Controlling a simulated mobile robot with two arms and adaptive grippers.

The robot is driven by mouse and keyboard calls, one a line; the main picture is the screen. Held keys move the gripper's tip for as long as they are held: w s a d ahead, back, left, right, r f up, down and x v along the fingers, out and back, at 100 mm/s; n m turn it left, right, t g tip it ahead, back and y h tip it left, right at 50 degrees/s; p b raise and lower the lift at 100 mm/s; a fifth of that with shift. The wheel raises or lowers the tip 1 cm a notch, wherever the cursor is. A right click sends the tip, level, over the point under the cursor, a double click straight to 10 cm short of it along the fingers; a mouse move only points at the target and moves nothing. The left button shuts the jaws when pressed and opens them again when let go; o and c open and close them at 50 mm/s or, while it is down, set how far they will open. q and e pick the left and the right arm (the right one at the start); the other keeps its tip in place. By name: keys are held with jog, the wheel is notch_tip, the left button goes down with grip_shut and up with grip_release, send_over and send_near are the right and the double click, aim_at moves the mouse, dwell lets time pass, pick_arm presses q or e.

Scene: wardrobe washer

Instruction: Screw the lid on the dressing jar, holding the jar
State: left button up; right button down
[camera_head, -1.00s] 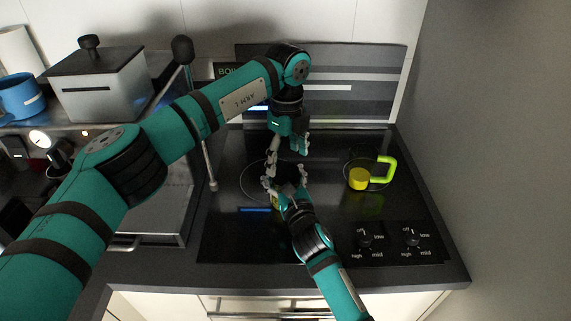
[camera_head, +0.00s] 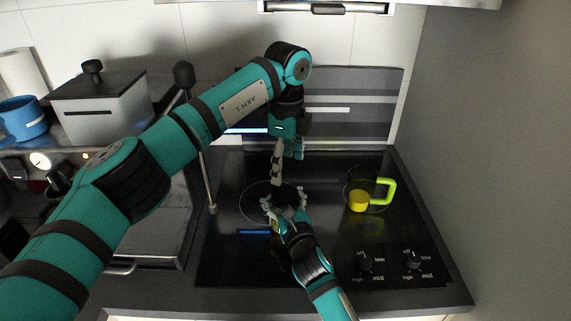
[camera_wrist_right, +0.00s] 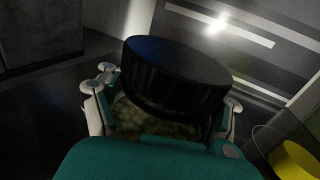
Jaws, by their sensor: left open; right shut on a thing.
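The dressing jar (camera_wrist_right: 150,122), clear with greenish contents, is in my right gripper (camera_head: 284,208), shut around it over the left part of the hob. The wide black lid (camera_wrist_right: 175,75) sits on top of the jar; the wrist picture is slanted, and I cannot tell whether it sits level or how far it is turned. The lid also shows as a dark disc in the head view (camera_head: 287,194). My left gripper (camera_head: 287,165) is open and empty above the lid, fingers pointing down. The jar is mostly hidden by my right gripper in the head view.
A cup with a lime-green handle (camera_head: 387,189) and yellow contents stands on the right of the black hob (camera_head: 325,250). Knobs (camera_head: 413,259) are at the front right. A grey wall closes the right.

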aim_at(285, 193)
pick_arm(q)
jog(key=shift+f, duration=0.1)
jog(key=shift+f, duration=3.95)
jog(key=shift+c, duration=0.4)
jog(key=c, duration=1.2)
jog(key=m, duration=0.6)
jog(key=shift+m, duration=0.3)
jog(key=o, duration=1.3)
jog(key=shift+r, duration=0.1)
